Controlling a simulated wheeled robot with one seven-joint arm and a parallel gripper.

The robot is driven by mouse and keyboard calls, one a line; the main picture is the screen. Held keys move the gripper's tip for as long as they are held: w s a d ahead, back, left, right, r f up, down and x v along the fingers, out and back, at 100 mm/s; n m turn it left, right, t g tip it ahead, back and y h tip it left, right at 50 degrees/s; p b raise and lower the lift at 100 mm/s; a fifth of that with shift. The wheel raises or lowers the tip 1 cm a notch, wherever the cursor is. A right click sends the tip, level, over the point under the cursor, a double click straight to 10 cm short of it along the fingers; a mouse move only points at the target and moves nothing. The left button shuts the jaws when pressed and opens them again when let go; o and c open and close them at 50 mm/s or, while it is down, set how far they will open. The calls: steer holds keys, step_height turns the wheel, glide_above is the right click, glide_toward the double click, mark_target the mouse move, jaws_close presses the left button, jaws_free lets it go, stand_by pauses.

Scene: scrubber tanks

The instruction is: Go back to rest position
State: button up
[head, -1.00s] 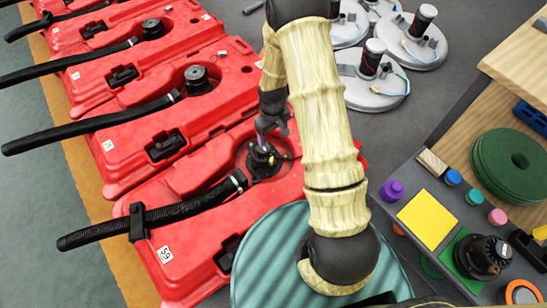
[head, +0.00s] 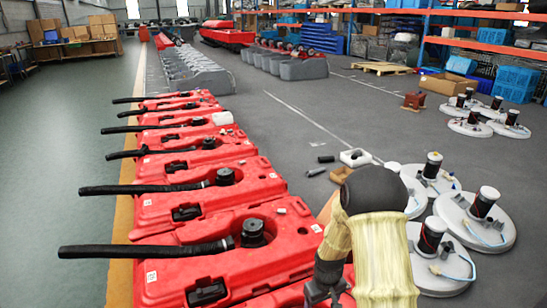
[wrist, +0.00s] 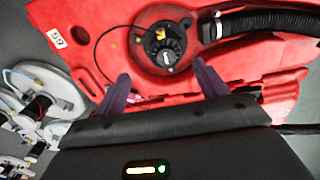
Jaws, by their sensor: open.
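My gripper (wrist: 160,85) shows in the wrist view with its two purple fingers spread apart and nothing between them. Beyond the fingers is a red tank (wrist: 98,45) with the label 59. On the tank is a black round motor (wrist: 165,45) with a yellow connector and a thin black cable, and a black ribbed hose (wrist: 265,22) runs to the right. The fingers appear apart from the tank and motor. In the head view my arm rises at the bottom right of centre, and the fingers are out of frame.
A row of red tanks (head: 210,180) with black hoses runs along the left of the arm in the head view. White round discs with motors (head: 445,260) lie on the floor at right. Blue bins and orange shelving (head: 490,45) stand at the back. Green floor at left is clear.

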steer(key=s+r+m+t, duration=0.1)
steer(key=s+r+m, duration=0.1)
steer(key=s+r, duration=0.6)
steer(key=s+r+m+t, duration=0.1)
steer(key=s+r+m, duration=0.1)
steer(key=s+r, duration=0.7)
step_height(320, 180, up, 32)
steer(key=w+p, duration=0.2)
steer(key=p, duration=2.8)
steer(key=shift+w+r, duration=0.15)
